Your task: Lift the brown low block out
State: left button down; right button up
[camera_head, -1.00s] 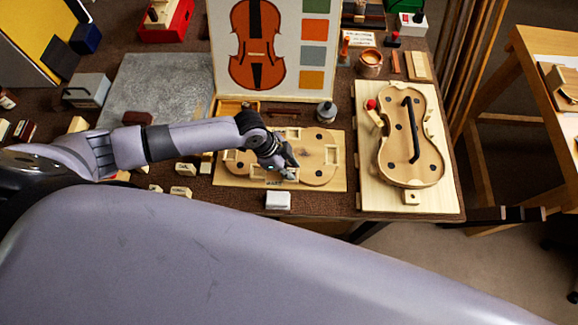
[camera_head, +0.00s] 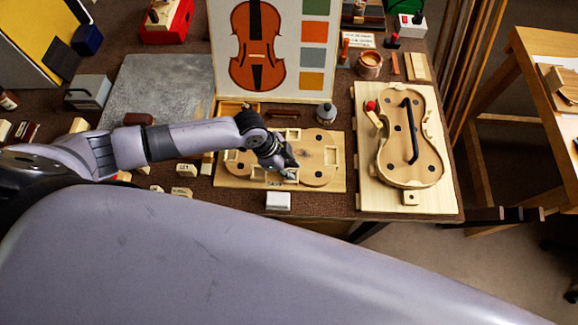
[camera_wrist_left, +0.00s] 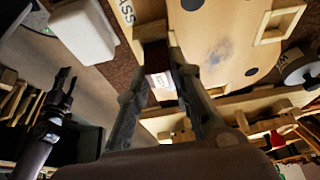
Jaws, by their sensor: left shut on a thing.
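The wooden board with the violin-shaped form (camera_head: 318,172) lies on the bench, with pale square pockets along its edge; it also shows in the wrist view (camera_wrist_left: 215,50). My left gripper (camera_head: 289,168) is low over the front middle edge of this board. In the wrist view its fingers (camera_wrist_left: 165,85) are shut on a brown block (camera_wrist_left: 155,54) with a pale and reddish end face. I cannot tell whether the block's lower end is still inside its pocket. A dark gripper, seemingly my right one (camera_wrist_left: 62,95), hangs at the left of the wrist view; its jaw state is unclear.
A white box (camera_head: 278,201) stands just in front of the board. A violin body on a pale board (camera_head: 440,200) lies to the right. The violin chart (camera_head: 285,85) and a small bottle (camera_head: 326,112) stand behind. Several small pale blocks (camera_head: 181,191) lie to the left.

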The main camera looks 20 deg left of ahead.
pick_arm(q)
jog(key=shift+r+p, duration=2.45)
jog(key=shift+r, duration=0.2)
notch_tip(320, 180, up, 3)
jog(key=p, duration=0.2)
jog(key=shift+f+p, duration=0.1)
jog(key=shift+p, duration=0.3)
jog(key=shift+r, duration=2.05)
